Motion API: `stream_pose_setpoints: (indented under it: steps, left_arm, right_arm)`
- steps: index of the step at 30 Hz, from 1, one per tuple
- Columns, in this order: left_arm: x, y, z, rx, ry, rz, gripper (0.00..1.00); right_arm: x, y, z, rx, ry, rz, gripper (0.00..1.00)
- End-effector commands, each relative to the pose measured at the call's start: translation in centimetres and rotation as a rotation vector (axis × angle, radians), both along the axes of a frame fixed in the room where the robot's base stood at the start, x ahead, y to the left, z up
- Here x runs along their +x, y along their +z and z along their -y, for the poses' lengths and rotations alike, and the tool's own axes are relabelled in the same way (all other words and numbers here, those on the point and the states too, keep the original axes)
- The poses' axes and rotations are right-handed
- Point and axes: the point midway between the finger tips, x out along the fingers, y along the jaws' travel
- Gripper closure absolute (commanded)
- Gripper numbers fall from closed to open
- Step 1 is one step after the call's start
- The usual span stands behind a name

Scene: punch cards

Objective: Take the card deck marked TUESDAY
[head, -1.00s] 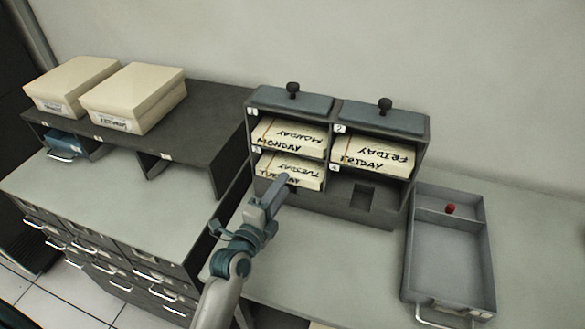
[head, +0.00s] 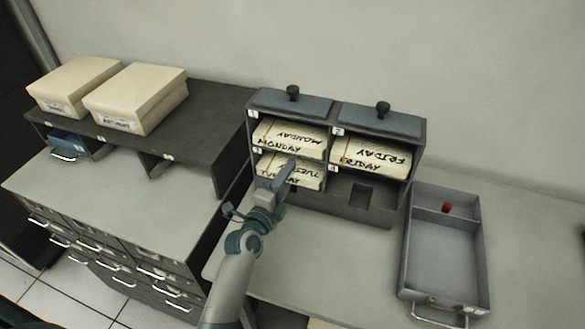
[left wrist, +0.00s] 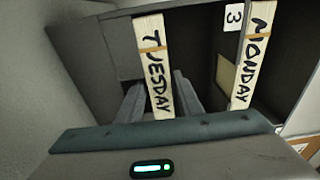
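The card deck marked TUESDAY (head: 297,174) lies in the lower left compartment, numbered 3, of the grey card rack (head: 372,211). Its near end sticks out of the compartment. My left gripper (head: 287,172) is at the front of this deck and hides part of its lettering. In the left wrist view the TUESDAY deck (left wrist: 152,50) stands between the two fingers of my left gripper (left wrist: 157,82). The fingers are open, one on each side of the deck's near end, and I see no firm grip. My right gripper is out of view.
The MONDAY deck (head: 290,139) lies directly above, and the FRIDAY deck (head: 370,157) in the upper right compartment. The lower right compartment is empty. A grey tray (head: 405,262) with a red object (head: 446,207) stands at right. Two cream boxes (head: 138,92) are at left.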

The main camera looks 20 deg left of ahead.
Motion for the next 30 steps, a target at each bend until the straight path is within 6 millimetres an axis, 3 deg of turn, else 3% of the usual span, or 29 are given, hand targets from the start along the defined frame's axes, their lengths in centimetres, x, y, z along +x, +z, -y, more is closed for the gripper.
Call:
stream_pose_setpoints:
  steps: [1,5,24,30]
  left_arm:
    - [0.0,0.0,0.0,0.000,0.000,0.000,0.70]
    - [0.0,0.0,0.0,0.000,0.000,0.000,1.00]
    - [-0.8,0.8,0.0,0.000,0.001,0.004,1.00]
    - [-0.8,3.7,0.0,0.000,0.000,0.009,1.00]
  right_arm:
    - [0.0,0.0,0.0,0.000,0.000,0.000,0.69]
    - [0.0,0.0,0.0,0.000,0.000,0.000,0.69]
    - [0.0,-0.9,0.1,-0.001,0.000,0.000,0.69]
    - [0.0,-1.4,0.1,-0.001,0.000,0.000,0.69]
